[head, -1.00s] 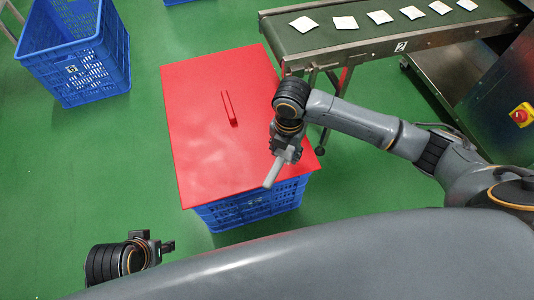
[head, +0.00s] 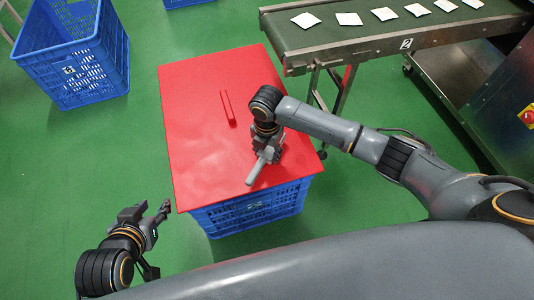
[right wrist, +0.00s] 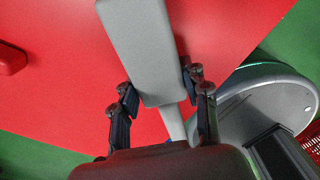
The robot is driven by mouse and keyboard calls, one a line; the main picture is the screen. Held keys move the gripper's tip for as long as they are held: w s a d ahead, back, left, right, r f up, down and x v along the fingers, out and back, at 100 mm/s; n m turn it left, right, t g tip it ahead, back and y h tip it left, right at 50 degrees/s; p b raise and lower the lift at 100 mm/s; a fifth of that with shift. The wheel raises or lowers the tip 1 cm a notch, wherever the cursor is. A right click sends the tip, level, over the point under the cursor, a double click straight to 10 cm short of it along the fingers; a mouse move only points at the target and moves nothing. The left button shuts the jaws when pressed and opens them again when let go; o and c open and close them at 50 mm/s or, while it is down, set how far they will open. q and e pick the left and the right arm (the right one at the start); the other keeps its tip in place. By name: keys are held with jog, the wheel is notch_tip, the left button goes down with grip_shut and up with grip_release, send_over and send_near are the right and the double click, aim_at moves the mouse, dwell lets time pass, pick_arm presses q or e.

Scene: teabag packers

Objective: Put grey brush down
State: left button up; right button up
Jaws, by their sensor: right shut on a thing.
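The grey brush (head: 258,172) is in my right gripper (head: 268,154), over the front right part of the red lid (head: 205,150). In the right wrist view the brush (right wrist: 140,45) shows as a broad grey block with a narrower part, between the two dark fingers of the right gripper (right wrist: 160,98). I cannot tell whether the brush touches the lid. My left gripper (head: 160,211) is empty beside the lid's front left corner, low in the head view; its opening is unclear.
Another blue crate (head: 90,75) stands at the back left. A conveyor (head: 370,38) carrying several white teabags runs along the back right. Green floor lies open to the left.

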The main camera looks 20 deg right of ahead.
jog(key=shift+f, duration=0.2)
jog(key=o, duration=1.1)
jog(key=shift+f, duration=0.15)
